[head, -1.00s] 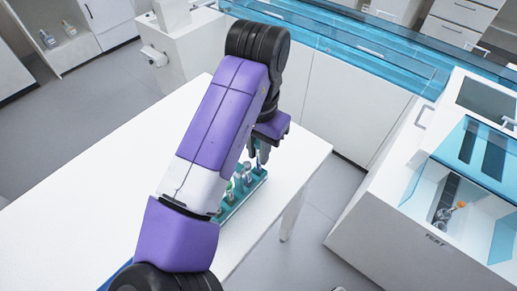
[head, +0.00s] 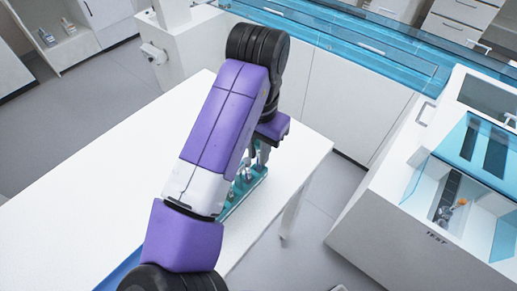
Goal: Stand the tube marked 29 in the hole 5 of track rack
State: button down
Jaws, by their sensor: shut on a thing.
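The teal track rack (head: 259,181) lies on the white table near its right edge, partly hidden behind my arm. A few small tubes (head: 247,173) stand upright in the part I can see. My gripper (head: 262,157) points down over the far end of the rack. It is shut on a tube, which is mostly hidden by the fingers and the arm. No number on any tube and no hole number is readable, so I cannot tell which tube or hole this is, or whether the tube's lower end is inside a hole.
The white table (head: 110,170) is bare to the left of my arm. A blue edge (head: 122,272) shows at the lower left beside my arm. A white machine marked TEST (head: 400,225) stands to the right, across a gap of floor.

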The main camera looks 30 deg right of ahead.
jog(key=shift+f, duration=0.45)
jog(key=c, duration=1.3)
grip_release()
jog(key=shift+o, duration=0.2)
jog(key=shift+r, duration=0.1)
jog(key=shift+r, duration=3.8)
